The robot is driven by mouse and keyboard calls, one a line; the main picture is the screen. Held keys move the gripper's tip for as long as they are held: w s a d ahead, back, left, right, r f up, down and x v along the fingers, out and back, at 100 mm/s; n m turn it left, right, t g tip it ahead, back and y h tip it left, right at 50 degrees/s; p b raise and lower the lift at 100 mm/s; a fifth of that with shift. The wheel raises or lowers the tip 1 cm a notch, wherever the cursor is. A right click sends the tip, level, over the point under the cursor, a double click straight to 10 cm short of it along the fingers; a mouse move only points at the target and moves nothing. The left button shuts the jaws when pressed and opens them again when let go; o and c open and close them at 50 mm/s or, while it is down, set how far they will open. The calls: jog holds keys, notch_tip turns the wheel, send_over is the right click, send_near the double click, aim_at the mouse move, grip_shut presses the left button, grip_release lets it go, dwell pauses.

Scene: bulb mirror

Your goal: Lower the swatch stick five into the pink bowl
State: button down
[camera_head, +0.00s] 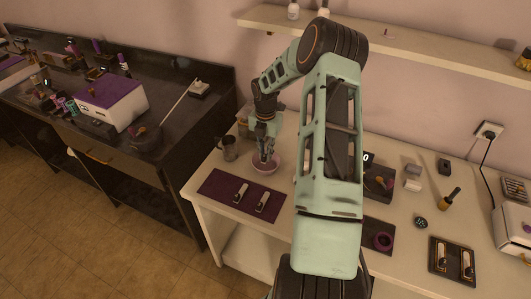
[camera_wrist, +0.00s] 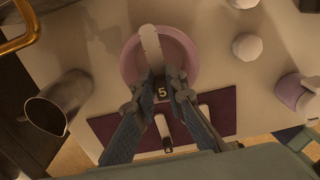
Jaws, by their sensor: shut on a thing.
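My gripper (camera_wrist: 162,82) is shut on swatch stick five (camera_wrist: 150,44), a pale stick with a black label marked 5 between the fingers. The pale end of the stick lies over the inside of the pink bowl (camera_wrist: 190,54) in the wrist view. In the head view my gripper (camera_head: 265,140) is right above the pink bowl (camera_head: 271,169), pointing down. I cannot tell whether the stick touches the bowl.
A purple mat (camera_head: 215,183) in front of the bowl holds two more swatch sticks (camera_head: 241,192); one is marked 4. A metal jug (camera_head: 229,150) stands left of the bowl. White rounded objects (camera_wrist: 247,47) and a purple-and-white item (camera_wrist: 294,90) stand at right in the wrist view.

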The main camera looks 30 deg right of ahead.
jog(key=shift+f, duration=0.5)
jog(key=c, duration=1.9)
grip_release()
jog(key=shift+r, duration=0.1)
